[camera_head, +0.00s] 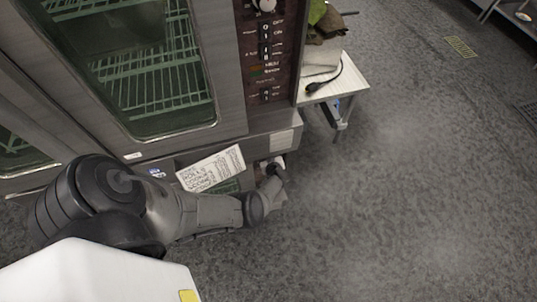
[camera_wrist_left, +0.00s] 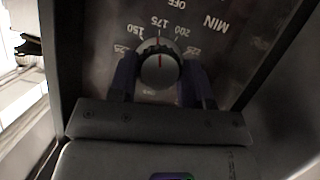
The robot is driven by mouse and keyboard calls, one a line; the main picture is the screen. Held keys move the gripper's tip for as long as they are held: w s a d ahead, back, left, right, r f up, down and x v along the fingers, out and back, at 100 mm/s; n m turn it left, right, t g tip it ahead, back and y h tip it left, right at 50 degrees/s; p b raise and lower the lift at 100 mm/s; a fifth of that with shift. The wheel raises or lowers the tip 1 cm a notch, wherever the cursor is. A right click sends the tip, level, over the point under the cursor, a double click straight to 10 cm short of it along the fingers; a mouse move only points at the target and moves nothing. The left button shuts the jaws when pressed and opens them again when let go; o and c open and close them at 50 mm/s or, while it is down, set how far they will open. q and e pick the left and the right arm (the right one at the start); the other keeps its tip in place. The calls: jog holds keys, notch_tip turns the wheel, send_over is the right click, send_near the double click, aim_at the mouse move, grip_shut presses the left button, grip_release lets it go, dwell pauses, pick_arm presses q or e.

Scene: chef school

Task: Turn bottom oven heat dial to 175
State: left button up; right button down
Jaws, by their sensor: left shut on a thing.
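In the left wrist view, the round grey oven heat dial (camera_wrist_left: 158,70) sits on the dark control panel between the two fingers of my left gripper (camera_wrist_left: 161,84). The gripper is shut on the dial. The red line on the dial points up at the number 175 (camera_wrist_left: 160,22). The numbers 150 and 200 stand on either side, with OFF and MIN farther right. In the head view, my left arm reaches in from the left to the bottom oven, with the left gripper (camera_head: 272,170) at its panel. The dial is hidden there. My right gripper is out of view.
The upper oven's control panel (camera_head: 265,50) with its own knob (camera_head: 266,4) and switches is above. A paper label (camera_head: 211,168) is on the oven front. A small white table (camera_head: 330,88) with cloths stands right of the oven. The floor (camera_head: 400,190) to the right is clear.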

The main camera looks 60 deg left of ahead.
pick_arm(q)
jog(key=shift+g, duration=0.3)
dwell(0.4)
jog(key=o, duration=0.9)
jog(key=shift+p+v, duration=3.95)
jog(key=shift+v, duration=2.95)
jog(key=shift+f, duration=0.1)
